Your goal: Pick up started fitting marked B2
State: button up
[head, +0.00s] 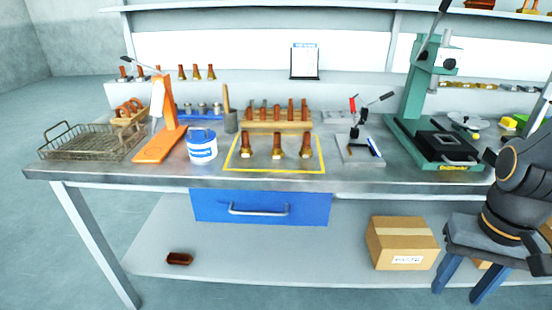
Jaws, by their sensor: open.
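Three copper-and-brass fittings stand upright in a row inside a yellow outlined rectangle (262,170) at the bench's front middle: a left one (246,146), a middle one (277,147) and a right one (306,146). No B2 mark can be read on any of them, so I cannot tell which is B2. Similar copper pieces stand in a wooden rack (270,125) just behind. Part of my dark arm shows at the right edge, well away from the fittings.
A blue-and-white tub (202,147) and orange stand (162,135) are left of the rectangle. A small clamp fixture (358,150) is right of it, with a green press (415,100) beyond. A wire basket (92,145) sits far left. The bench's front strip is clear.

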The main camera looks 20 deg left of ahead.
aim_at(245, 153)
jog(key=u, duration=1.4)
jog(key=k, duration=0.45)
jog(key=z, duration=0.55)
jog(key=i, duration=1.05)
jog(key=u, duration=0.25)
